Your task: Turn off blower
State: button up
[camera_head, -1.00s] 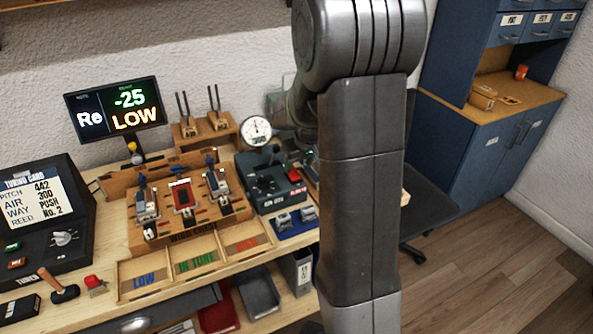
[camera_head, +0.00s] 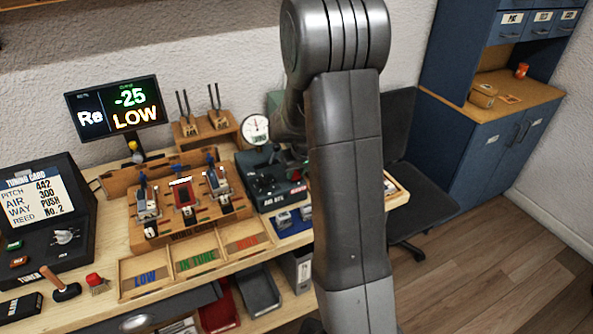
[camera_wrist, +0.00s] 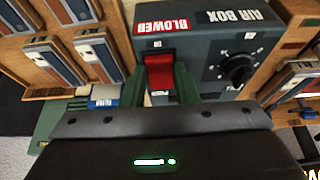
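The air box (camera_head: 258,188) is a dark box on the bench, partly behind my arm in the head view. In the wrist view the air box (camera_wrist: 205,55) fills the upper middle, with a red BLOWER label (camera_wrist: 163,26). The red blower switch (camera_wrist: 160,73) sits below that label in the picture. My gripper (camera_wrist: 166,88) is right at the switch, its two dark green fingers apart on either side of it. Whether they touch it is unclear. In the head view my gripper is hidden behind my arm.
A black knob (camera_wrist: 238,69) is beside the switch on the air box. A round gauge (camera_head: 255,129) stands behind the box. A wooden rack of reeds (camera_head: 185,205) is to its left, with sorting trays (camera_head: 196,261) in front. A monitor (camera_head: 116,108) reads -25 LOW.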

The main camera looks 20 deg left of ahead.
jog(key=shift+w+a+r+g+h+p, duration=0.15)
jog(key=shift+r+g+h+p, duration=0.3)
jog(key=shift+p, duration=0.8)
jog(key=shift+w+a+f+g+h+p, duration=0.2)
jog(key=shift+g+h+p, duration=0.25)
jog(key=shift+h+p, duration=0.3)
jog(key=shift+s, duration=0.1)
jog(key=o, duration=1)
jog(key=shift+r, duration=0.1)
notch_tip(320, 180, up, 14)
jog(key=s+d+b, duration=0.1)
jog(key=b, duration=0.1)
jog(key=shift+d+f, duration=0.2)
jog(key=shift+f, duration=0.05)
jog(key=shift+f, duration=0.1)
